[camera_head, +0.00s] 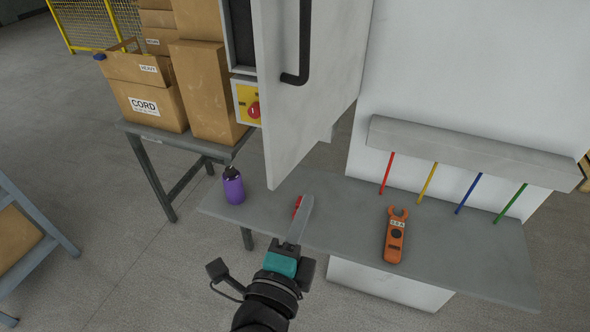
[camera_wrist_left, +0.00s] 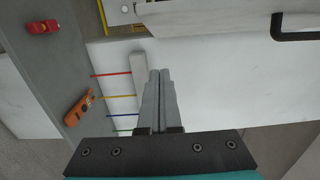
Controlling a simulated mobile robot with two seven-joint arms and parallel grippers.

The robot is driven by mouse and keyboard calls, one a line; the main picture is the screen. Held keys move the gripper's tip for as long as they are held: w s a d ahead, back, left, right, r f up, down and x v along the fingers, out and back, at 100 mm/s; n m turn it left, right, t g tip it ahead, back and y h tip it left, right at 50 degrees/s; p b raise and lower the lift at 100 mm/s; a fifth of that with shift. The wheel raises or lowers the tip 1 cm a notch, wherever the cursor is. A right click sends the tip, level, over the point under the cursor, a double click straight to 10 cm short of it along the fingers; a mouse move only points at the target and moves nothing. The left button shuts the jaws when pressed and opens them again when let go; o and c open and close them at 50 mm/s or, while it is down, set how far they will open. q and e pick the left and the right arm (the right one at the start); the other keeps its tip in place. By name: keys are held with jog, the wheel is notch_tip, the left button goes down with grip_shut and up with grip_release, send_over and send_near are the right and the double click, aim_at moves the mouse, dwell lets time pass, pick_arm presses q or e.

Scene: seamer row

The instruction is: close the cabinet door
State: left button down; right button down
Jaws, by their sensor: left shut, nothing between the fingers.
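The cabinet door (camera_head: 305,110) is a light grey panel with a black bar handle (camera_head: 303,45). It stands open, swung out from the cabinet (camera_head: 242,35), whose dark interior edge shows at the left. My left gripper (camera_head: 307,200) is shut and empty, just right of the door's lower corner in the head view and over the grey shelf. My right gripper is not in view.
The shelf (camera_head: 345,215) holds a purple bottle (camera_head: 233,186), an orange clamp meter (camera_head: 395,235) and a red object (camera_head: 297,205) partly behind my gripper. Coloured rods (camera_head: 428,182) stick out of a grey bar (camera_head: 470,150). A table with boxes (camera_head: 205,90) stands left.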

pick_arm(q)
jog(key=w+a, duration=0.1)
jog(key=w, duration=0.7)
jog(key=shift+w+a+p, duration=0.2)
jog(key=shift+a+p, duration=0.1)
jog(key=shift+p, duration=0.1)
jog(key=shift+a, duration=0.1)
